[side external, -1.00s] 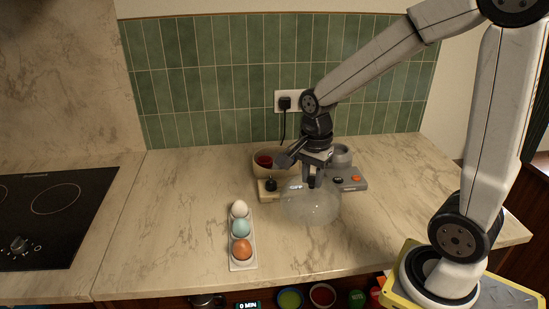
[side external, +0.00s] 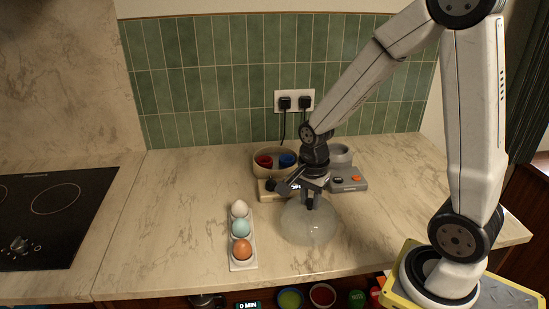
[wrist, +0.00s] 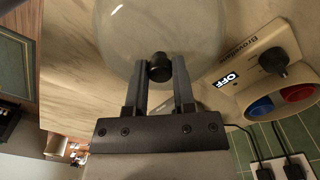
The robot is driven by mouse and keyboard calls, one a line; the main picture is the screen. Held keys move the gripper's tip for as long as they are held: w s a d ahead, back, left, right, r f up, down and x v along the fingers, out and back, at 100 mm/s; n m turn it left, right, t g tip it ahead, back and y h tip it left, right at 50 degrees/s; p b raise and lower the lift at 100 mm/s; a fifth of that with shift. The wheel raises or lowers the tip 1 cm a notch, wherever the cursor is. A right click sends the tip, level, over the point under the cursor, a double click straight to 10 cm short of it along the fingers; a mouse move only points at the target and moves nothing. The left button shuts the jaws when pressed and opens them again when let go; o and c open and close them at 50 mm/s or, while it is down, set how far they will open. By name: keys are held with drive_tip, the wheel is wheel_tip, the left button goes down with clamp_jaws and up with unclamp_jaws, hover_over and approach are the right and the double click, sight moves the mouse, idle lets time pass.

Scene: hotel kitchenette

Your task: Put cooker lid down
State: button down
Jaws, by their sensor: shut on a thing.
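The cooker lid (side external: 311,228) is a clear, cloudy dome with a black knob (wrist: 160,68). It is over the counter, in front of the cooker, dome side up. My gripper (side external: 310,203) is above the lid, shut on its knob, and in the wrist view the fingers (wrist: 158,82) stand either side of the knob. I cannot tell whether the lid's rim touches the counter. The beige cooker base (side external: 268,196) is just behind the lid, partly hidden by my gripper. Its dial and OFF display (wrist: 229,79) show in the wrist view.
An egg rack (side external: 242,264) with white, blue and brown eggs stands left of the lid. Behind are a bowl (side external: 259,164) with red and blue cups, a grey device (side external: 349,184) with an orange button, and plugged sockets (side external: 294,101). Counter is free at front right.

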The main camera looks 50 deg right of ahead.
sight(310, 200)
drive_tip(key=shift+f, duration=0.7)
drive_tip(key=shift+f, duration=0.1)
drive_tip(key=shift+c, duration=2.2)
unclamp_jaws()
wheel_tip(310, 200, up, 12)
